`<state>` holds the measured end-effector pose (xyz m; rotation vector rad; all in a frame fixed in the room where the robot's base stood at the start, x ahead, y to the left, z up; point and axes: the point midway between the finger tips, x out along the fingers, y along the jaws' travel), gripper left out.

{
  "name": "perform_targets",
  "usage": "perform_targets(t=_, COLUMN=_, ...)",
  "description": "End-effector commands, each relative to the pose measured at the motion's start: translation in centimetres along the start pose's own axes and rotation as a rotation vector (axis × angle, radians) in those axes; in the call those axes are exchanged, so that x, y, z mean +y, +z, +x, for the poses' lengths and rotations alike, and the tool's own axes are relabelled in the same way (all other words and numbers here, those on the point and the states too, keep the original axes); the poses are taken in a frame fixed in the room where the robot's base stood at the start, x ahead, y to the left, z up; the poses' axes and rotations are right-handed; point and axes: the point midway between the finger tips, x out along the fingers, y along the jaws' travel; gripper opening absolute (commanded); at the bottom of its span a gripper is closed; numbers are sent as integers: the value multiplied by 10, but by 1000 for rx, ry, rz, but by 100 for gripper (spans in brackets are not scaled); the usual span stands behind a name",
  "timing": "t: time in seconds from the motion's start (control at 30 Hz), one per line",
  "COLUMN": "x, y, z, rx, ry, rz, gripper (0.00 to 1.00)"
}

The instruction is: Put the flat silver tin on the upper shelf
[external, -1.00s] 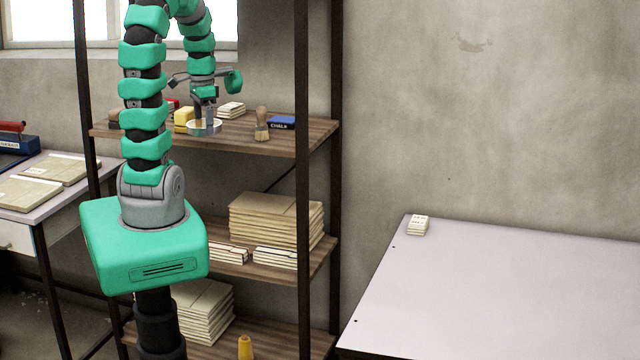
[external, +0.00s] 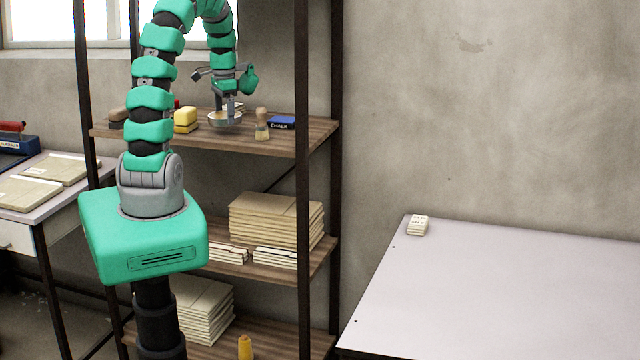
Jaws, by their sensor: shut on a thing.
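The flat silver tin (external: 217,120) is a shallow round tin at the upper shelf (external: 182,143), near its front middle. My gripper (external: 231,112) points down over it and is shut on the tin's right part. The tin looks level. I cannot tell whether its underside touches the shelf board or is slightly above it.
A wooden-handled brush (external: 262,124) and a blue chalk box (external: 282,122) stand close to the right of the tin. A yellow block (external: 186,119) and a dark brown item (external: 117,117) are to its left. A dark shelf post (external: 302,180) rises in front.

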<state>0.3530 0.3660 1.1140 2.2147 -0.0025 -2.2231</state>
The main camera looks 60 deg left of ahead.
Motion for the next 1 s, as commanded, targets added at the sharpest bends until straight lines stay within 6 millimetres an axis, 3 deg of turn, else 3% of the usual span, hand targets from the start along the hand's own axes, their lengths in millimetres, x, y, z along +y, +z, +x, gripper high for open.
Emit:
perform_targets(t=0.27, x=-9, y=-9, z=-1, rx=4, ry=-3, rz=1, gripper=61)
perform_targets(t=0.53, x=-7, y=-7, z=33, rx=-1, ry=1, rz=1, gripper=61)
perform_targets(t=0.9, x=-8, y=-8, z=38, rx=3, ry=-2, rz=1, gripper=61)
perform_targets(t=0.93, x=-8, y=-8, z=38, rx=3, ry=-3, rz=1, gripper=100)
perform_targets(t=1.0, x=-8, y=-8, z=37, rx=3, ry=-3, rz=1, gripper=100)
